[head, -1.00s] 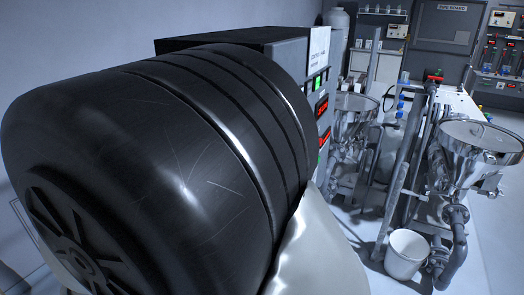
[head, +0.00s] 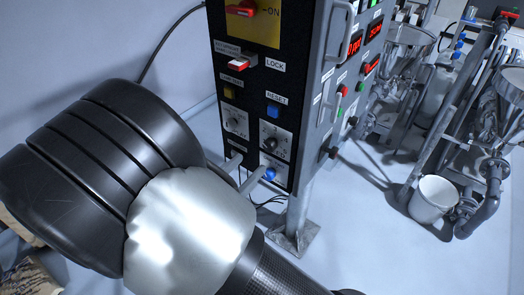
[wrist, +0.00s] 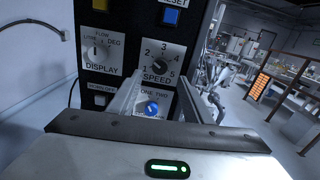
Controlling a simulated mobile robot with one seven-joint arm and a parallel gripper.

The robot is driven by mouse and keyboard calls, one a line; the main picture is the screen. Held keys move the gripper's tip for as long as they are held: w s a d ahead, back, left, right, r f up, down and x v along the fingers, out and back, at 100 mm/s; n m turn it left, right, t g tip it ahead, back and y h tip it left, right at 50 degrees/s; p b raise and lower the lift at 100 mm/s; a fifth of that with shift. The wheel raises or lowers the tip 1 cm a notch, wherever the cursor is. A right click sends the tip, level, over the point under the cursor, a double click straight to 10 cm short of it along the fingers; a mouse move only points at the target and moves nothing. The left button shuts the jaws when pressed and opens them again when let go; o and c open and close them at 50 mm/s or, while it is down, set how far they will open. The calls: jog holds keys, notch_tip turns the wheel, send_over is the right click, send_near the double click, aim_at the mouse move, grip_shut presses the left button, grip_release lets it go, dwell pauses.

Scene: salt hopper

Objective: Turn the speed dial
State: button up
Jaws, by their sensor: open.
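The speed dial (wrist: 158,67) is a black knob on a pale plate marked 1 to 5, low on the black control panel. It also shows in the head view (head: 272,142); its pointer is too small to read surely. My gripper (wrist: 158,86) is open, its two pale fingers reaching toward the panel just below the speed dial. In the wrist view a blue knob (wrist: 151,108) marked ONE TWO appears between the fingers. In the head view the fingers (head: 251,168) show partly past my arm, which hides the gripper body. I cannot tell whether they touch the panel.
The display dial (wrist: 100,52) is left of the speed dial. A blue reset button (head: 272,110), a yellow button (head: 229,91) and a red switch (head: 238,64) sit above. Steel hoppers (head: 410,45) and a white bucket (head: 433,199) stand right, with open floor between.

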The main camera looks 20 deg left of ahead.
aim_at(268, 148)
jog(key=x, duration=0.7)
jog(key=c, duration=1.1)
jog(key=shift+o, duration=0.2)
